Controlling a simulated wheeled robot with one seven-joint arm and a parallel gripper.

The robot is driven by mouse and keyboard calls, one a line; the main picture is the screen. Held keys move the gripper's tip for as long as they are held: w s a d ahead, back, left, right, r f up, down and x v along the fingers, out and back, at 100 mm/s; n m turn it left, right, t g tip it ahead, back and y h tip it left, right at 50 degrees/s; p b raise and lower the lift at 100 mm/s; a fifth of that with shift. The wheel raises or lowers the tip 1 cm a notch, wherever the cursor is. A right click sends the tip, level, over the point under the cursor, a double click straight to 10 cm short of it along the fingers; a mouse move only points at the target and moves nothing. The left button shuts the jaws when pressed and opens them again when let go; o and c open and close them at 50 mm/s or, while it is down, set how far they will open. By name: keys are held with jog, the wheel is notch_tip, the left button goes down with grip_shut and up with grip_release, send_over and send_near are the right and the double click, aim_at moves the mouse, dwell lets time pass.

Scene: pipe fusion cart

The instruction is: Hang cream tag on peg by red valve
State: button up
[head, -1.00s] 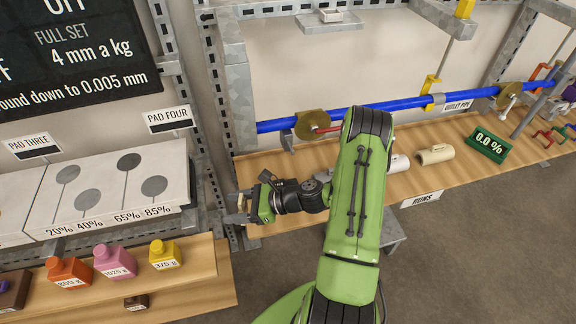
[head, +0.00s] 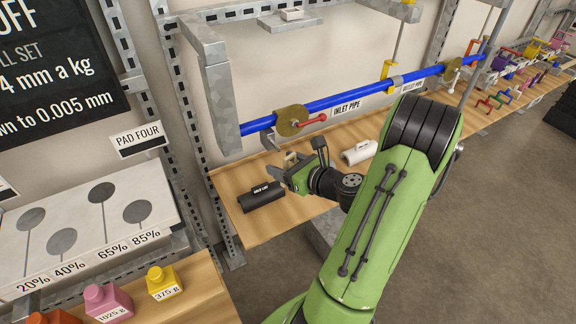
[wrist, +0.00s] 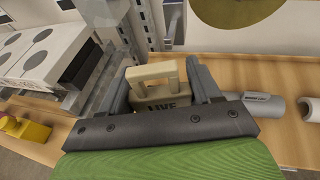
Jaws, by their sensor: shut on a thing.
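The cream tag (wrist: 153,82), with a handle-like loop on top and the word LIVE on its face, is upright between my fingers in the wrist view. My gripper (wrist: 165,88) is shut on it. In the head view my gripper (head: 282,166) is over the wooden bench, below and in front of the blue pipe. The red valve handle (head: 313,120) sticks out to the right from a brass disc (head: 291,120) on that pipe, above my gripper. The disc's lower edge also shows at the top of the wrist view (wrist: 235,10). I cannot make out the peg clearly.
A white cylinder (head: 359,152) lies to the right. A grey upright post (head: 212,90) and the pad shelf (head: 80,225) are on the left. An INLET PIPE sign (head: 346,106) hangs by the valve.

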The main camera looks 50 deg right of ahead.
aim_at(270, 150)
jog(key=shift+w+d+f+p, duration=0.1)
jog(key=shift+w+d+p, duration=0.15)
jog(key=shift+w, duration=0.8)
jog(key=shift+w+d+f+p, duration=0.15)
jog(key=shift+w+d, duration=0.15)
jog(key=shift+w, duration=0.7)
jog(key=shift+w+d+p, duration=0.2)
jog(key=shift+w+d, duration=0.1)
jog(key=shift+w, duration=0.75)
jog(key=shift+w+d+f+p, duration=0.2)
jog(key=shift+w+f+p, duration=0.15)
jog(key=shift+w, duration=0.2)
jog(key=o, duration=1.1)
